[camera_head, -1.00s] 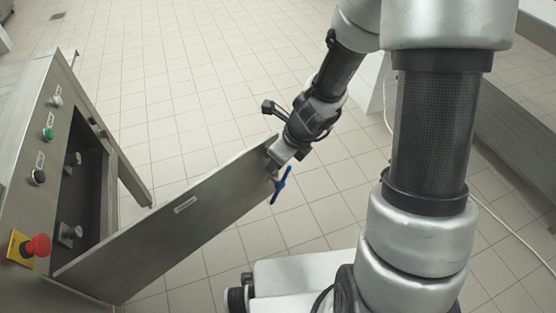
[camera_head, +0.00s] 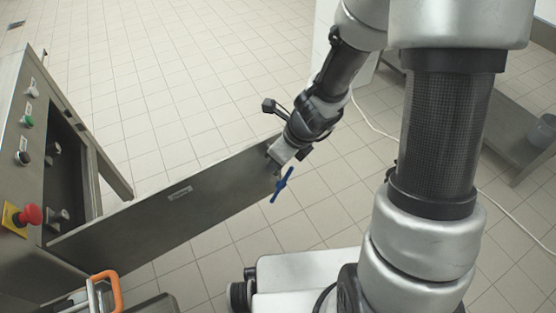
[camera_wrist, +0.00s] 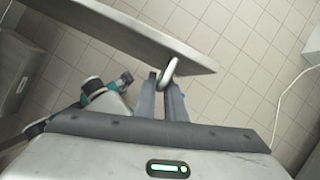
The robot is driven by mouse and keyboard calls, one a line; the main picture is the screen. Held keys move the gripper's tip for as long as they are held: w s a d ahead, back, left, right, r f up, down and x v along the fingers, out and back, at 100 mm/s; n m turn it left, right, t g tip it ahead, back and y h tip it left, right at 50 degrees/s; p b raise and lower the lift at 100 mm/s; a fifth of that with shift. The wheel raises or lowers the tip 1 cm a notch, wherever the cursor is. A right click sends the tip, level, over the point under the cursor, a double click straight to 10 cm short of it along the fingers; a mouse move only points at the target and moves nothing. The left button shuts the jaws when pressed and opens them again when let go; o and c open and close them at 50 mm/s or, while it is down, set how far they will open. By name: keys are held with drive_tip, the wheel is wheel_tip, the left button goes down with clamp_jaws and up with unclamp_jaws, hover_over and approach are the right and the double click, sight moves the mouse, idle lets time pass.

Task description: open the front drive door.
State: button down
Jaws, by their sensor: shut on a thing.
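The front drive door (camera_head: 165,215) is a flat grey metal panel with a small label. It stands swung out from the cabinet (camera_head: 22,165) at the left of the head view, leaving the dark opening uncovered. My gripper (camera_head: 277,163) is at the door's free outer edge. The fingertips' contact is partly hidden in the head view.
The cabinet has several buttons and a red emergency stop (camera_head: 28,214) on yellow. An orange handle (camera_head: 106,290) shows at the lower left, near the door. A grey bench (camera_head: 470,105) stands at the right, and a pale cable (camera_head: 510,219) crosses the floor. Tiled floor beyond the door is clear.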

drive_tip(key=shift+s, duration=0.1)
idle(0.3)
drive_tip(key=c, duration=1.8)
unclamp_jaws()
drive_tip(key=shift+c, duration=0.2)
drive_tip(key=p+v, duration=1)
drive_tip(key=v, duration=0.7)
drive_tip(key=shift+r, duration=0.25)
drive_tip(key=shift+s, duration=0.1)
